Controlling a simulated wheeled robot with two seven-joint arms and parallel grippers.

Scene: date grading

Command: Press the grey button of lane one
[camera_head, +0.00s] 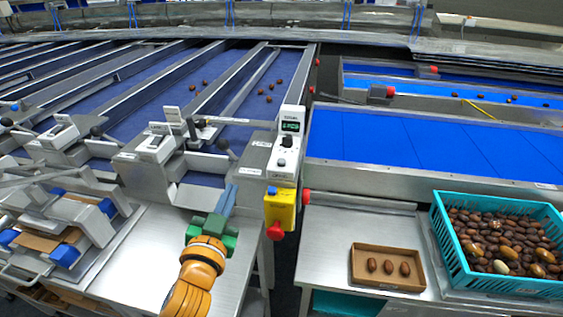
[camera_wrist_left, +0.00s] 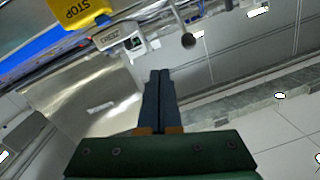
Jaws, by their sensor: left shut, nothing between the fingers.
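A pale control box (camera_head: 287,148) with a small lit display and a dark knob stands at the end of the lanes, right of centre in the head view. A small round button (camera_head: 281,162) shows low on its face; its grey colour is hard to confirm. The box also shows at the top of the left wrist view (camera_wrist_left: 122,39). My left gripper (camera_head: 232,188) is shut and empty, its blue fingers pointing up the picture, left of and below the box and apart from it. In the left wrist view its fingertips (camera_wrist_left: 160,73) are together. My right gripper is not in view.
A yellow stop box (camera_head: 280,208) with a red button (camera_head: 275,232) hangs under the control box. Ball-ended levers (camera_head: 223,145) stand near the lane ends. On the right are a cardboard tray (camera_head: 388,284) with three dates and a teal crate (camera_head: 447,245) full of dates.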

